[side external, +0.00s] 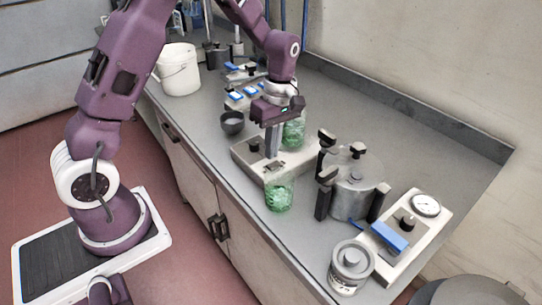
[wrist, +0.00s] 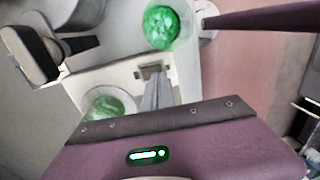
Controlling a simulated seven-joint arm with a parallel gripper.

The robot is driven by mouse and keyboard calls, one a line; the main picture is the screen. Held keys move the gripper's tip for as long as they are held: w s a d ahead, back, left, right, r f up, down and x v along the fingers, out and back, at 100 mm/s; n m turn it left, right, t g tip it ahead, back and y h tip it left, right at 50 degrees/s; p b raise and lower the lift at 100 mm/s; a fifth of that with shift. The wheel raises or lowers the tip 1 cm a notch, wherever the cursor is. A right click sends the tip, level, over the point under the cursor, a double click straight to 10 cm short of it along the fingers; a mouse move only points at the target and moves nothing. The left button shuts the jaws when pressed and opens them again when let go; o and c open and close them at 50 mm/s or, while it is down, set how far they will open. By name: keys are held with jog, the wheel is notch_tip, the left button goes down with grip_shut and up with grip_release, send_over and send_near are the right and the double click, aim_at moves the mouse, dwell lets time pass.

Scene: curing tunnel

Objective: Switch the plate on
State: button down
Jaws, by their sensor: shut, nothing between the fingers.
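The plate (side external: 243,157) is a low pale box on the bench, left of the pressure pot. A dark knob (side external: 254,145) stands on it. A beaker of green pieces (side external: 294,133) stands on the plate, and shows in the wrist view (wrist: 104,107). My gripper (side external: 272,154) is shut and empty, pointing down over the plate beside this beaker. In the wrist view its fingers (wrist: 152,100) reach toward a small dark switch-like part (wrist: 149,71) on the pale panel. I cannot tell whether they touch it, or its setting.
A second green-filled beaker (side external: 279,195) stands in front of the plate near the bench edge. To the right are a metal pot with black clamps (side external: 353,188), a gauge unit (side external: 425,206) and a grey can (side external: 351,264). A dark bowl (side external: 232,123) and white bucket (side external: 179,70) stand left.

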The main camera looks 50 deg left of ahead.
aim_at(270, 167)
jog(key=shift+s+f, duration=0.2)
jog(key=shift+f, duration=1.25)
jog(key=shift+s+f, duration=0.1)
jog(key=shift+f, duration=0.1)
jog(key=shift+w+r, duration=0.2)
jog(key=shift+w, duration=0.65)
